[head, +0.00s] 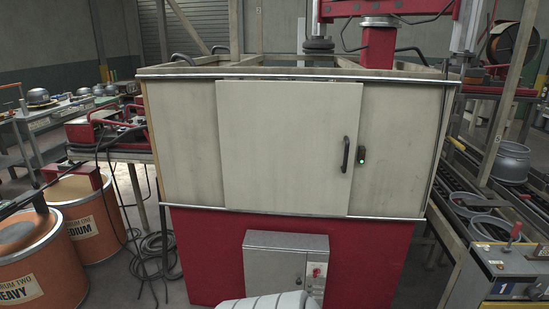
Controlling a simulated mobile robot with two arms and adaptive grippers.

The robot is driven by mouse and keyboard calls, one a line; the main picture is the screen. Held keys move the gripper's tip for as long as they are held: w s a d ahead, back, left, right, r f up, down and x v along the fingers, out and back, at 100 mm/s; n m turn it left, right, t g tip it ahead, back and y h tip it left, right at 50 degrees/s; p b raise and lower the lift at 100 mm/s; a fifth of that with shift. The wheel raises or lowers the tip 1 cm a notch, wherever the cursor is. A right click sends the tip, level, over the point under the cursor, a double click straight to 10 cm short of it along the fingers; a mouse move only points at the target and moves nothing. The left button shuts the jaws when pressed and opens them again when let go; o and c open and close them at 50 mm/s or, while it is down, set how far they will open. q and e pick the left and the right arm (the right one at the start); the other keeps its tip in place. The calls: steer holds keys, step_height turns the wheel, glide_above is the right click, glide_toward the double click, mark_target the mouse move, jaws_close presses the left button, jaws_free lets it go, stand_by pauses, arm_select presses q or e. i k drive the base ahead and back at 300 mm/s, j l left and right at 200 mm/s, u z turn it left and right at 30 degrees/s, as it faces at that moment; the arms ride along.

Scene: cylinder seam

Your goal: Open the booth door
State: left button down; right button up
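The booth (186,118) stands straight ahead, a wide off-white box on a red base. Its door (275,145) is a pale flat panel in the middle of the front, and it appears closed. A black upright handle (346,154) is near the door's right edge. Whether the door slides or swings cannot be told. Neither of my grippers shows in the head view, and nothing is seen touching the handle.
A grey control box (286,264) with a red switch is on the red base (210,245) below the door. Orange drums (50,262) and loose cables (150,250) are at the left. A roller conveyor (480,205) runs along the right. A red machine arm (380,45) rises behind the booth.

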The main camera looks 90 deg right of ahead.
mark_target(290, 146)
steer(key=z, duration=2.55)
